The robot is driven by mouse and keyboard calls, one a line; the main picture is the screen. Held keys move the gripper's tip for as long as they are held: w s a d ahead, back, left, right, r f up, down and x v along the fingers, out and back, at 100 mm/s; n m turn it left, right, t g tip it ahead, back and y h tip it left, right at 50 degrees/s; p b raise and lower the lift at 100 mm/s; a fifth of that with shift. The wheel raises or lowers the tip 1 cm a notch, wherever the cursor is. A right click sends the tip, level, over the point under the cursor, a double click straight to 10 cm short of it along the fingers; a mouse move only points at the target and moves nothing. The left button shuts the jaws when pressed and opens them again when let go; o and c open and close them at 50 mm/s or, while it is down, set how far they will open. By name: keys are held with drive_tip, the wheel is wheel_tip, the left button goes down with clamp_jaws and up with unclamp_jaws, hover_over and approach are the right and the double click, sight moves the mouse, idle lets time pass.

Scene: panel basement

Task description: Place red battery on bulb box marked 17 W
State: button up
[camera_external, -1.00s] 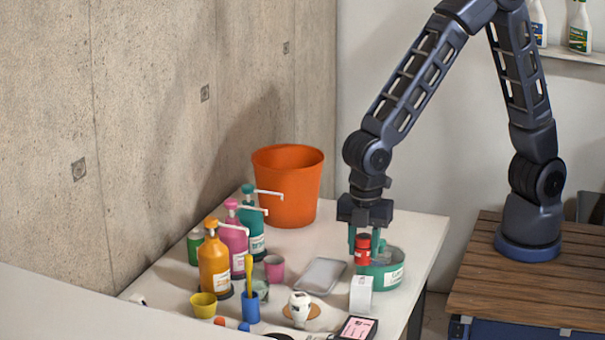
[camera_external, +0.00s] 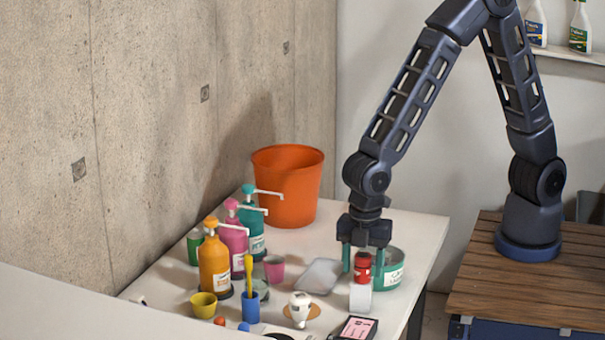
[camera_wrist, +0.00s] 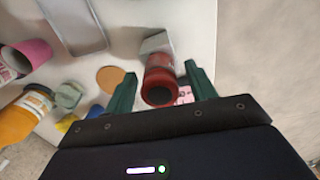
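The red battery (camera_external: 363,268) stands upright, apparently on top of a small white box (camera_external: 360,299). No marking on the box is readable, so I cannot tell whether it is the 17 W bulb box. My gripper (camera_external: 363,266) points down with its green fingers on either side of the battery. In the wrist view my gripper (camera_wrist: 160,88) is open, with gaps between its fingers and the red battery (camera_wrist: 159,82). A grey-white corner of the box (camera_wrist: 156,43) shows beyond the battery; the rest is hidden.
A green round tin (camera_external: 392,272) stands close behind the box at right. A grey tray (camera_external: 318,276) lies to the left. A white bulb (camera_external: 300,308) and a dark device with pink screen (camera_external: 357,329) are in front. Pump bottles and an orange bucket (camera_external: 288,188) stand farther left.

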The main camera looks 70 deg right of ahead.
sight(363, 255)
drive_tip(key=shift+r, duration=0.1)
wheel_tip(363, 255, up, 12)
drive_tip(key=w+d+r+m, duration=0.3)
drive_tip(key=d+r, duration=0.3)
drive_tip(key=d, duration=0.5)
drive_tip(key=s+d+r+m+t, duration=0.1)
drive_tip(key=s+d+r+m, duration=0.15)
drive_tip(key=d, duration=0.55)
drive_tip(key=s+d+r+m+t, duration=0.1)
drive_tip(key=s+d+r+m, duration=0.2)
drive_tip(key=d, duration=0.4)
drive_tip(key=s+d+r+m+t, duration=0.1)
drive_tip(key=d+r+m, duration=0.25)
drive_tip(key=d, duration=0.45)
drive_tip(key=s+d+m+t, duration=0.1)
drive_tip(key=s+d+m, duration=0.5)
drive_tip(key=s+d, duration=0.2)
drive_tip(key=shift+d+f+t, duration=0.3)
drive_tip(key=shift+d+f, duration=0.1)
drive_tip(key=shift+d, duration=0.1)
